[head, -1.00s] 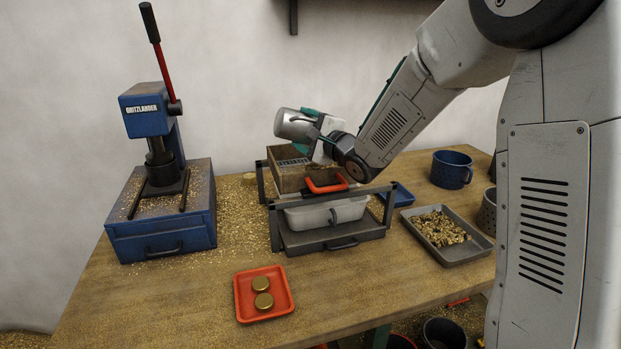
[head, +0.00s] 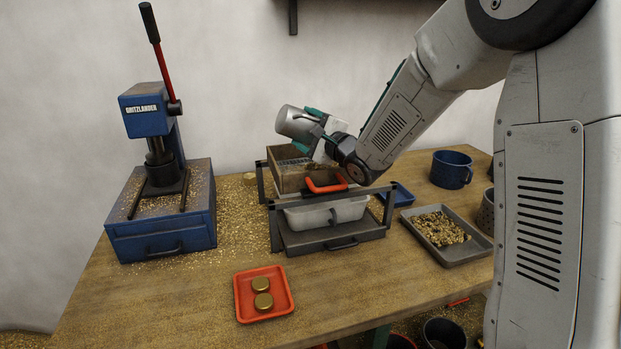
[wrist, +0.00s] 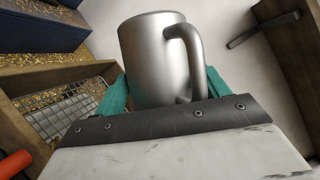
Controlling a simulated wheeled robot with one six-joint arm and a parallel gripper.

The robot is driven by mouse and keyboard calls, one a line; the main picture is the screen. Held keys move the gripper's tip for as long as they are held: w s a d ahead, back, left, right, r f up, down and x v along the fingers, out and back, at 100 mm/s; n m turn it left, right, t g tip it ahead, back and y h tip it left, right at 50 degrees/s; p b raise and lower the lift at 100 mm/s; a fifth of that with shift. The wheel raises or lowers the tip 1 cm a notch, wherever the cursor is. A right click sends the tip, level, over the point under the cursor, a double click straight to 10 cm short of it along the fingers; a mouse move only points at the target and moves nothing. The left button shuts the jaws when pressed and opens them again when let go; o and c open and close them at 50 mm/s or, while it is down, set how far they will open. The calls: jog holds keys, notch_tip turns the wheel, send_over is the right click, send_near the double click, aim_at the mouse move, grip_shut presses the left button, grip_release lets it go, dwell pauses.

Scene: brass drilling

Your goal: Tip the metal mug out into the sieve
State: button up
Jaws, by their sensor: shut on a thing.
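The metal mug (head: 296,122) is a plain silver cylinder, held tilted far over, nearly on its side, above the sieve. My gripper (head: 317,124) is shut on it, with teal fingers on either side. The wrist view shows the mug (wrist: 150,60) between the fingers, its handle facing the camera; its inside is hidden. The sieve (head: 289,182) is a wooden box with a wire mesh and a red handle, sitting in a black frame. In the wrist view, the sieve's mesh (wrist: 68,118) lies to the left of the mug, with gold bits along its far edge.
A white tub (head: 312,216) sits under the sieve. A blue press (head: 160,205) stands left, gold chips around it. A red tray (head: 245,306) with two brass discs lies in front. Right are a grey tray of chips (head: 473,252), a small blue tray (head: 404,196) and a blue mug (head: 450,172).

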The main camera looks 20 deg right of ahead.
jog(key=shift+d+m, duration=0.25)
jog(key=shift+m, duration=0.25)
dwell(0.4)
